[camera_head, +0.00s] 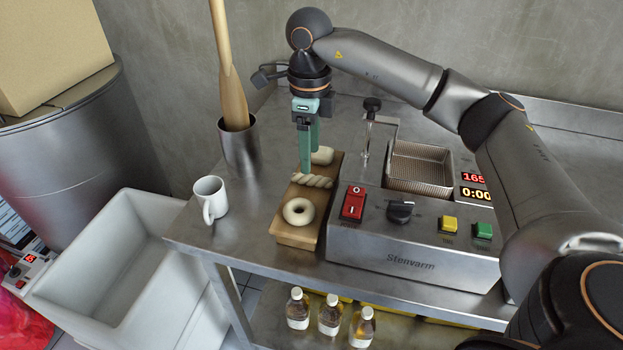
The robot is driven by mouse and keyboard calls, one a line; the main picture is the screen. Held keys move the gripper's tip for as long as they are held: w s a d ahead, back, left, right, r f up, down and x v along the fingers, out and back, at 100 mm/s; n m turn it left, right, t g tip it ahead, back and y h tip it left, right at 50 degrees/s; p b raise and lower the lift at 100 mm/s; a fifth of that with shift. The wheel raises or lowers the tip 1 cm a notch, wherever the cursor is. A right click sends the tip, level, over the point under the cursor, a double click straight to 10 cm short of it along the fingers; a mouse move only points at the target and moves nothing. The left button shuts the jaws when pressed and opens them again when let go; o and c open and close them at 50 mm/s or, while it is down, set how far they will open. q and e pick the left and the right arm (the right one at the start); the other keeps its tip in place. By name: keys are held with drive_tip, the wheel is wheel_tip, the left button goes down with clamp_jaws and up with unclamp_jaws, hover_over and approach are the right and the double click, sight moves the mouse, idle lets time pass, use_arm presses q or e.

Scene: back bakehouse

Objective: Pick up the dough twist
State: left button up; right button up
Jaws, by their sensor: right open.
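The dough twist (312,181) is a pale twisted strip lying across a narrow wooden board (289,232) on the steel bench. A dough ring (299,211) lies in front of it on the same board, and a plain pale dough piece (323,156) lies behind it. My right gripper (307,170) points down, its green fingers at the twist's back edge. It is open; whether the fingers touch the dough is unclear. The fingers partly hide the twist and the rear piece. My left gripper is not in view.
A Stenvarm fryer (411,262) with a wire basket (421,166) stands close to the board's right. A white mug (210,198) and a metal pot (239,147) holding a wooden tool (231,85) stand to the left. Several bottles (330,314) stand on the lower shelf.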

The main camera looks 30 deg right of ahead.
sight(312, 176)
drive_tip(key=f, duration=0.5)
drive_tip(key=shift+s+d+f+p, duration=0.15)
drive_tip(key=shift+s+f+p, duration=0.05)
drive_tip(key=shift+f+p, duration=0.2)
drive_tip(key=c, duration=1)
clamp_jaws()
drive_tip(key=shift+r, duration=0.2)
